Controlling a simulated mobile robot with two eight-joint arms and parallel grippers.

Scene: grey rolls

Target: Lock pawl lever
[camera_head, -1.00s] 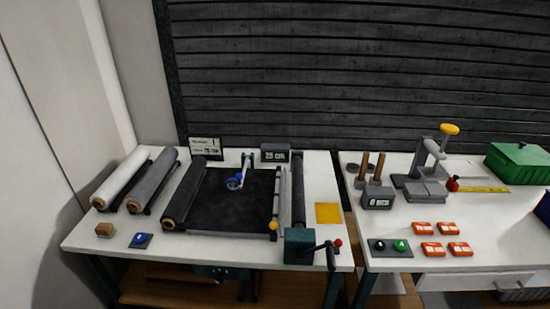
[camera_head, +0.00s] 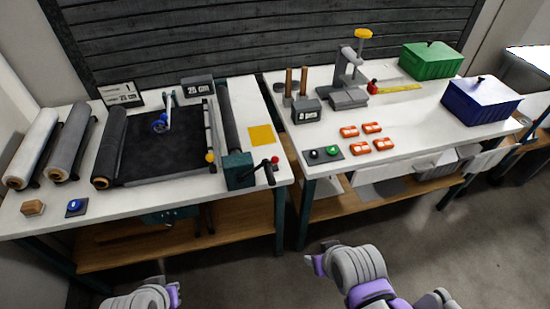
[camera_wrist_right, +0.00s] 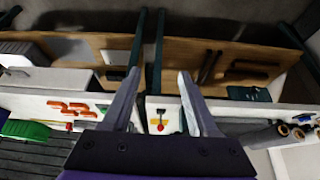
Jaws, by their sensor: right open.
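In the head view, a teal winder housing (camera_head: 238,169) stands at the front right of the left table. A black arm and a red knob (camera_head: 275,160) stick out on its right. I cannot tell which part is the pawl lever or how it is set. In the right wrist view, a small red knob (camera_wrist_right: 160,127) shows between the fingers, beyond them. My right gripper (camera_wrist_right: 158,74) is open and empty; in the head view it (camera_head: 314,263) is in front of the tables, apart from the winder. My left gripper (camera_head: 174,294) is at the bottom edge, its jaws unclear.
A dark sheet (camera_head: 150,150) and several rolls lie on the left table, with a yellow square (camera_head: 262,135) at right. The right table holds a grey press (camera_head: 348,95), orange blocks (camera_head: 360,147), a green box (camera_head: 430,62) and a blue box (camera_head: 480,101). Floor in front is open.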

